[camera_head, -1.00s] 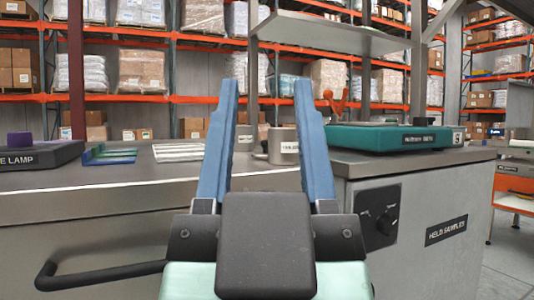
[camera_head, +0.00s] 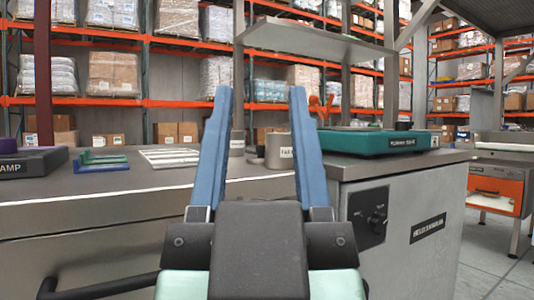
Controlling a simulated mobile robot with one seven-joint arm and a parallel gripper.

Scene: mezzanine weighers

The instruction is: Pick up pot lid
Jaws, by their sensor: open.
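My gripper (camera_head: 259,92) is open and empty, its two blue fingers raised in front of the metal workbench (camera_head: 110,203). A grey metal cylinder with a white label (camera_head: 280,152), perhaps a pot, stands on the bench near the right finger, which partly covers it. A smaller grey cylinder (camera_head: 237,144) stands between the fingers, farther back. I cannot make out a pot lid for certain in this view.
A teal scale (camera_head: 373,142) sits on the bench's right part. Green and blue trays (camera_head: 102,160), a white slatted piece (camera_head: 172,157) and a dark labelled base (camera_head: 30,162) lie to the left. A raised shelf (camera_head: 310,36) crosses above. Open floor (camera_head: 487,262) shows at right.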

